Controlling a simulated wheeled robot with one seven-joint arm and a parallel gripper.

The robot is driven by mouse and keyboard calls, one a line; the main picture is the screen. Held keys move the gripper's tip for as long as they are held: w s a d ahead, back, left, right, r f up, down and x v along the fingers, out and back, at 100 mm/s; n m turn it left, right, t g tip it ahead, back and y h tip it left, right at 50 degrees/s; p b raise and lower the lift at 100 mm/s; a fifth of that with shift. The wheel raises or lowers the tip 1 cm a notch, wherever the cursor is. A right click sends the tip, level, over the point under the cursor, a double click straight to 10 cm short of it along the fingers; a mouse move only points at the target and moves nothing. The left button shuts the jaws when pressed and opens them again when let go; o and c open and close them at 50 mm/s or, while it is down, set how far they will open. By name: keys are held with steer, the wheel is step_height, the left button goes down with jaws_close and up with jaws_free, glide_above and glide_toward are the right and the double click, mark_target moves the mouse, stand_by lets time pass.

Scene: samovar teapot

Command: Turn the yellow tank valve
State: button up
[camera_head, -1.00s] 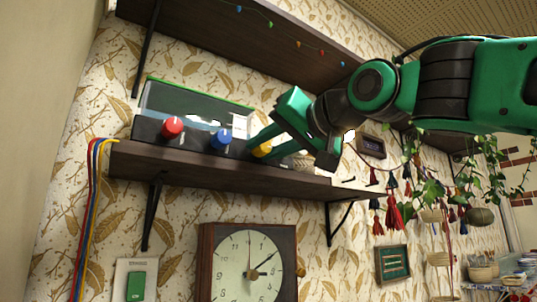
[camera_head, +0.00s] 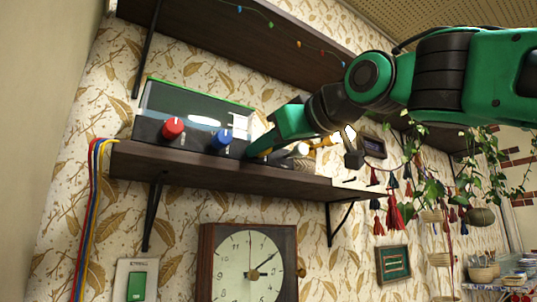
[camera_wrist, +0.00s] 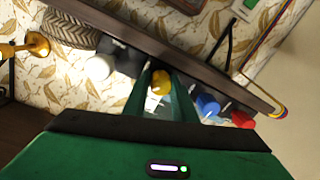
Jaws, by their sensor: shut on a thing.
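The yellow valve knob (camera_wrist: 161,82) shows in the wrist view between the two green fingers of my gripper (camera_wrist: 161,92), which is shut on it. In the head view my gripper (camera_head: 262,150) reaches the front of the dark valve box on the shelf, right of the blue knob, and hides the yellow knob. The blue knob (camera_head: 221,139) and the red knob (camera_head: 172,128) sit to the left on the same box (camera_head: 148,130). Both also show to the right in the wrist view, blue (camera_wrist: 207,104) and red (camera_wrist: 243,119).
A glass tank (camera_head: 195,103) stands behind the knobs. The dark shelf (camera_head: 215,172) runs beneath, with a wall clock (camera_head: 248,262) below it. An upper shelf (camera_head: 230,40) hangs overhead.

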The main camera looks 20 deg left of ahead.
steer(key=n, duration=0.4)
steer(key=shift+w+f+h, duration=0.15)
steer(key=shift+h, duration=0.15)
steer(key=shift+f+n, duration=0.1)
steer(key=shift+n, duration=1.9)
steer(key=o, duration=0.8)
steer(key=shift+c, duration=0.2)
steer(key=f+v, duration=0.1)
steer(key=v, duration=1)
steer(key=shift+r, duration=0.45)
steer(key=shift+f, duration=0.1)
